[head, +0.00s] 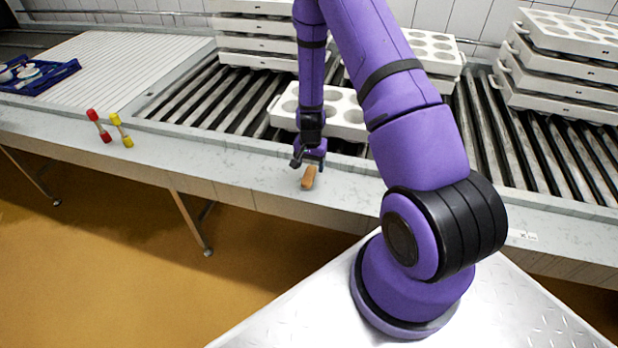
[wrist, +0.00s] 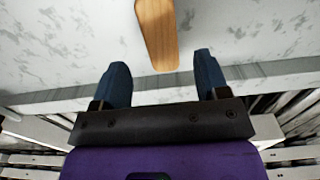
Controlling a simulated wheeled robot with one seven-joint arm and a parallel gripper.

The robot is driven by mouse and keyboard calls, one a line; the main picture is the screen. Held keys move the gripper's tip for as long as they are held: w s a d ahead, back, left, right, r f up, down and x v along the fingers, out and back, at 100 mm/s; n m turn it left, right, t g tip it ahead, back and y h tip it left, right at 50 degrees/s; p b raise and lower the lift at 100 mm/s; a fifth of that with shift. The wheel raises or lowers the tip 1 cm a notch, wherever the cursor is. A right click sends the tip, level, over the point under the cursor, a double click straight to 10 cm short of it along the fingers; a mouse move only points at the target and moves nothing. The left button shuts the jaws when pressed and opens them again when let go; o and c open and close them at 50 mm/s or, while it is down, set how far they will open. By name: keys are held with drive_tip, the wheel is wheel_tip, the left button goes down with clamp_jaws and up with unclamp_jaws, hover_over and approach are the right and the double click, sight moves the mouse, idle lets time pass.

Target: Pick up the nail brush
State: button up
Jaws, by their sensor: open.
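The nail brush (head: 309,177) is a small brown wooden block lying on the pale marbled front ledge. In the wrist view its wooden top (wrist: 157,32) shows at the upper middle, cut off by the frame's top edge. My gripper (head: 309,162) is just behind the brush in the head view. In the wrist view my gripper (wrist: 164,72) is open, its two dark fingers apart with nothing between them. The near end of the brush lies just beyond the fingertips, roughly in line with the gap. The underside of the brush is hidden.
A blue crate (head: 65,72) holds items at far left. White mould trays (head: 343,122) sit on the rollers behind my gripper. The ledge (head: 240,170) left of the brush is clear.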

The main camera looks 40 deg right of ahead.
sight(309, 174)
drive_tip(key=shift+s+a+f, duration=0.1)
drive_tip(key=shift+a+f, duration=0.1)
drive_tip(key=shift+f, duration=1.1)
drive_tip(key=shift+a+f, duration=0.15)
drive_tip(key=shift+f, duration=1.15)
drive_tip(key=shift+c, duration=0.5)
drive_tip(key=c, duration=1)
drive_tip(key=shift+r, duration=0.15)
drive_tip(key=shift+r, duration=0.5)
drive_tip(key=shift+s+a+r, duration=0.1)
drive_tip(key=shift+s+r, duration=0.15)
drive_tip(key=shift+r, duration=0.35)
drive_tip(key=shift+s+a+r, duration=0.1)
drive_tip(key=shift+s+r, duration=0.15)
drive_tip(key=shift+r, duration=0.35)
drive_tip(key=s+a+r, duration=0.1)
drive_tip(key=s+a, duration=0.3)
drive_tip(key=s, duration=1)
drive_tip(key=shift+s+r, duration=0.2)
